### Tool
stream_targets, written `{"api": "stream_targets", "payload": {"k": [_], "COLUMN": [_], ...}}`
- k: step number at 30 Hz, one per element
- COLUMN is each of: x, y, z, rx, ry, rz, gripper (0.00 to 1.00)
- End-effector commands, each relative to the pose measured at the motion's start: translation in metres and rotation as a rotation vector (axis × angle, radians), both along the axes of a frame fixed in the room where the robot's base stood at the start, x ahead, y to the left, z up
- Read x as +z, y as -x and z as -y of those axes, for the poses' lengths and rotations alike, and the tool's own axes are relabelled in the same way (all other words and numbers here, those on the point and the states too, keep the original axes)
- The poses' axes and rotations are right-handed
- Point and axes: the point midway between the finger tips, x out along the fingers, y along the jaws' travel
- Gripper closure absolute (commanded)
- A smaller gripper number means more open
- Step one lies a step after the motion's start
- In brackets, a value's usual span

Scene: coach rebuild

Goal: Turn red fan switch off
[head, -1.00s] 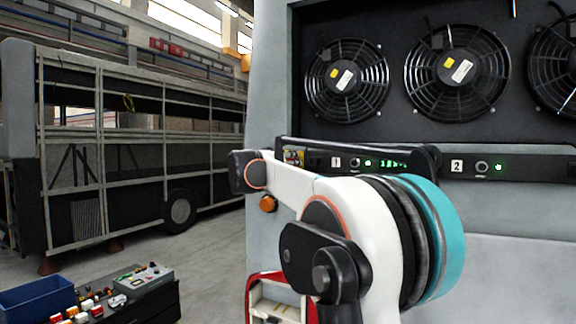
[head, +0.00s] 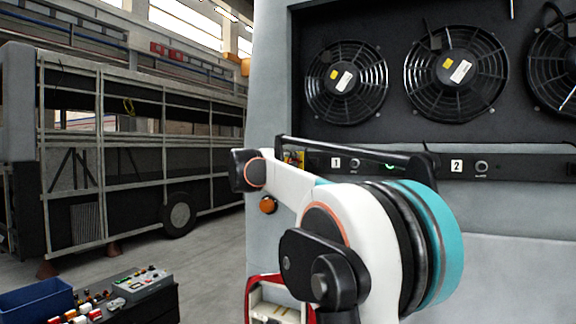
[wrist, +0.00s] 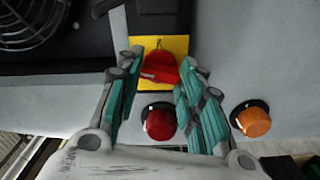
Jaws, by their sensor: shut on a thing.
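The red fan switch (wrist: 160,70) shows in the wrist view as a red handle on a yellow plate (wrist: 178,46). My gripper (wrist: 160,64) has its teal-padded fingers on both sides of the handle and is shut on it. The handle looks tilted, with its left end lower. In the head view, part of the yellow plate (head: 294,156) shows at the left end of the black panel; my arm hides the red handle and my fingers there. Fans (head: 346,82) are mounted above the panel.
The black panel (head: 520,168) carries knobs labelled 1 and 2. Below the switch in the wrist view are a round red lamp (wrist: 160,122) and an orange lamp (wrist: 252,119). A blue bin (head: 36,302) and a control box stand at lower left.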

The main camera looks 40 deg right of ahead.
Motion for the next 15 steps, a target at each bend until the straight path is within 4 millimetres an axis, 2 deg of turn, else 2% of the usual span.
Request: {"api": "stream_targets", "payload": {"k": [6, 15], "x": [0.0003, 0.0002], "y": [-0.0006, -0.0007], "z": [-0.0005, -0.0005], "rx": [0.002, 0.002], "ry": [0.055, 0.096], "rz": [-0.133, -0.23], "gripper": [0.89, 0.89]}}
